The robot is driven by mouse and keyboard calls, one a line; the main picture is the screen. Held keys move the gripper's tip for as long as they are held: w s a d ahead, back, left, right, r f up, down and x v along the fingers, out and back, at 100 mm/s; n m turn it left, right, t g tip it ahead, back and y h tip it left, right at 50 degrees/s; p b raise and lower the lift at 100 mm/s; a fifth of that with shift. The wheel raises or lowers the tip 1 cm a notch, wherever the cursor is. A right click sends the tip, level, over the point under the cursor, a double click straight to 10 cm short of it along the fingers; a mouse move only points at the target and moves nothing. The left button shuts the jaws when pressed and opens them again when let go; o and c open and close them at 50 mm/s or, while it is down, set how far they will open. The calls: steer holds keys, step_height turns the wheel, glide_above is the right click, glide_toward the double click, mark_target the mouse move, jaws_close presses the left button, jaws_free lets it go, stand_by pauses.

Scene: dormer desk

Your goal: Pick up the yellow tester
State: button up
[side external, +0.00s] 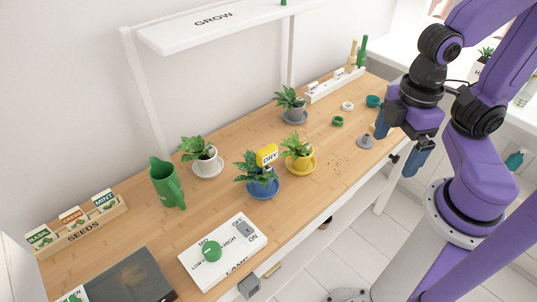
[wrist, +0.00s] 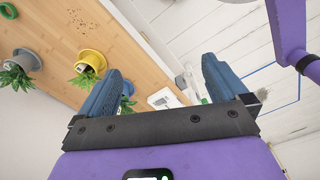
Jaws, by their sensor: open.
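The yellow tester (side external: 267,156), marked DRY, stands upright in the plant in the blue pot (side external: 262,187), near the middle of the desk in the side view. Its lower part is hidden by leaves. In the wrist view a bit of the blue pot (wrist: 128,87) shows beside my left finger; I cannot make out the tester there. My gripper (side external: 400,143) is open and empty, beyond the desk's front edge at the right, well apart from the tester. In the wrist view its two blue fingers (wrist: 162,72) are spread wide.
A plant in a yellow pot (side external: 297,162) stands close right of the tester. A green watering can (side external: 166,183), a plant in a white pot (side external: 207,162) and the lamp panel (side external: 222,252) stand around. A grey funnel-like piece (side external: 365,141) is near my gripper. Crumbs lie on the desk.

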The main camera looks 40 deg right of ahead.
steer(key=shift+c, duration=0.6)
